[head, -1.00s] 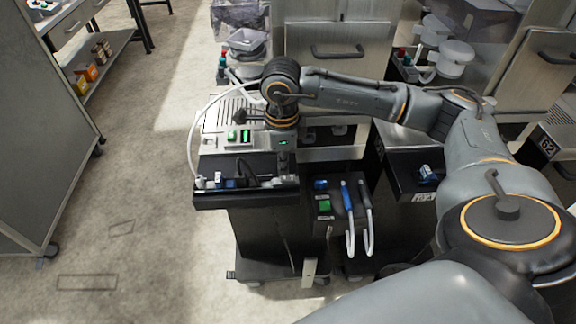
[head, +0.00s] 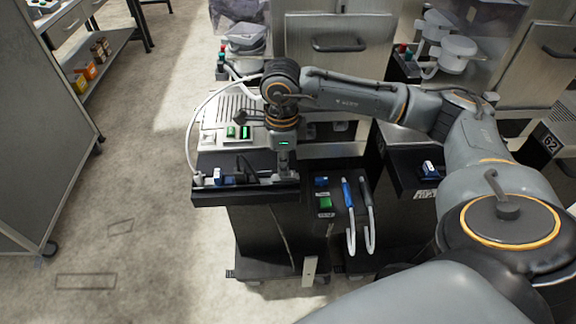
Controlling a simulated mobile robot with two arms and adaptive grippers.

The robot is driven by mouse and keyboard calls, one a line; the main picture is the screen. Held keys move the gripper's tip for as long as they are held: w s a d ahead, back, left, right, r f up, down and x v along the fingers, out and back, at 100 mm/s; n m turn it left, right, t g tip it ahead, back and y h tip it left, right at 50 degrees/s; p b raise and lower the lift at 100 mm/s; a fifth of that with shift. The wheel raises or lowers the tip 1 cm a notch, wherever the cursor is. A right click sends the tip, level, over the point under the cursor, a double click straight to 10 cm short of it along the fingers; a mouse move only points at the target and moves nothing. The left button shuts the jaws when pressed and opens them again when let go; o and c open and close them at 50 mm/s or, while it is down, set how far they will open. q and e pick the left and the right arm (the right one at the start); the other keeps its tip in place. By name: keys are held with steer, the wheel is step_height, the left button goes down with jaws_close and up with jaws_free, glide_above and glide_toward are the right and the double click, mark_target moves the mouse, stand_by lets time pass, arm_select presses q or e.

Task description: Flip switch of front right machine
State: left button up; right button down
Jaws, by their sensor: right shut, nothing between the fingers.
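My right gripper (head: 283,170) is shut and empty. It points down at the front ledge of the left machine (head: 245,197), near that ledge's right end. Whether it touches the ledge is unclear. A blue-and-white switch (head: 217,177) stands on this ledge, left of the gripper. The machine to the right (head: 405,178) has a dark ledge with another small blue-and-white switch (head: 430,168), apart from the gripper and below my right forearm. My left gripper is not in view.
Between the machines, a dark panel holds a green button (head: 325,203), a blue knob (head: 320,181) and two handles with pale hoses (head: 351,225). A white cable (head: 190,140) loops at the left machine. A grey cabinet (head: 40,130) stands left; the floor between is clear.

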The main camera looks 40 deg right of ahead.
steer(key=shift+f, duration=0.25)
steer(key=shift+r, duration=0.1)
steer(key=shift+r+p, duration=0.35)
steer(key=shift+r, duration=0.45)
steer(key=shift+r+p, duration=1.4)
steer(key=shift+r, duration=1.3)
steer(key=shift+a+f, duration=0.1)
